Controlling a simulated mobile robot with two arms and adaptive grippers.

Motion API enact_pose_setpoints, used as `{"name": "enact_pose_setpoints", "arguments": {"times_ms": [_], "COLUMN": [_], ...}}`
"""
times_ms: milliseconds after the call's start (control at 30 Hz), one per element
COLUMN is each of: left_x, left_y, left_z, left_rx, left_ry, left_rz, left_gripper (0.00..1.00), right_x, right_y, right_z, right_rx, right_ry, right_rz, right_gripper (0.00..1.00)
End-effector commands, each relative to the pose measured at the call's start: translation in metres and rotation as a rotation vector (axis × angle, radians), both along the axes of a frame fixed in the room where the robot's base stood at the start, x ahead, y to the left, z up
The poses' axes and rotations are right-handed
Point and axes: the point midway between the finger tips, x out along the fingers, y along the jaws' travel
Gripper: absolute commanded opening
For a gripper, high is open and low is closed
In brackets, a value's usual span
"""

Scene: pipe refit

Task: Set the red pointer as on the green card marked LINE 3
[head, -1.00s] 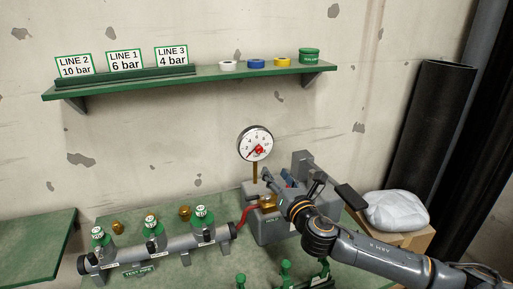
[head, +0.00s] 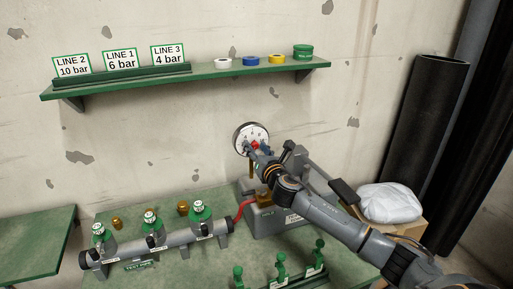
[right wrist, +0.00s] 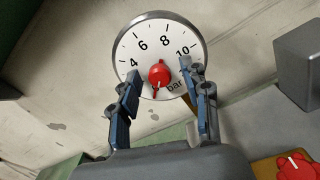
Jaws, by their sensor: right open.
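The green-edged LINE 3 card (head: 168,55) stands on the wall shelf and reads 4 bar. The round white gauge (head: 242,132) has a red pointer (head: 256,145) at its centre. In the right wrist view the pointer's red hub (right wrist: 159,74) carries a white mark running downward, away from the 4, 6, 8 and 10. The lower left of the dial is partly hidden by a finger. My right gripper (right wrist: 160,72) is open, one finger on each side of the hub; contact is not clear. In the head view the right gripper (head: 257,151) covers part of the dial. My left gripper is not in view.
A grey pump box (head: 270,218) with a red hose sits below the gauge. A test pipe (head: 165,242) with several green-labelled fittings lies at left. A red knob (right wrist: 297,168) shows low in the wrist view. The shelf (head: 200,77) overhangs above left.

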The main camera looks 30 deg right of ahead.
Motion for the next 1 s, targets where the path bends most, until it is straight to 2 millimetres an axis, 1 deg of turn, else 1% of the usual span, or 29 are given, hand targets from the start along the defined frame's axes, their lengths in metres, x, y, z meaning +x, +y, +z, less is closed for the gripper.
{"name": "enact_pose_setpoints", "arguments": {"times_ms": [267, 300, 367, 400, 500, 767, 1000], "left_x": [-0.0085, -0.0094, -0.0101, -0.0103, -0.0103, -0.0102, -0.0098], "left_y": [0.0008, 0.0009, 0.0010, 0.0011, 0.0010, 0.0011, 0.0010], "left_z": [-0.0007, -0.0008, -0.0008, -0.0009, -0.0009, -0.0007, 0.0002], "left_rx": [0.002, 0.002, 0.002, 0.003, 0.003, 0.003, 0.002], "left_ry": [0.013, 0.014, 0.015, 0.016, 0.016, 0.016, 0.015], "left_rz": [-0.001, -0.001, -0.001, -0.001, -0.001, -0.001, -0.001], "left_gripper": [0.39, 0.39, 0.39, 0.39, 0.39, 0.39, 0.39], "right_x": [0.0010, 0.0010, 0.0009, 0.0009, 0.0009, 0.0008, 0.0009], "right_y": [-0.0001, -0.0001, -0.0001, -0.0002, -0.0002, -0.0002, -0.0002], "right_z": [-0.0004, -0.0003, -0.0003, -0.0003, -0.0002, -0.0001, 0.0001], "right_rx": [-0.001, -0.001, -0.001, -0.001, -0.001, 0.012, 0.103], "right_ry": [0.001, 0.000, 0.000, 0.000, 0.000, -0.003, -0.025], "right_rz": [0.000, 0.000, 0.000, 0.000, 0.000, 0.000, 0.001], "right_gripper": [0.47, 0.39, 0.26, 0.18, 0.00, 0.00, 0.00]}}
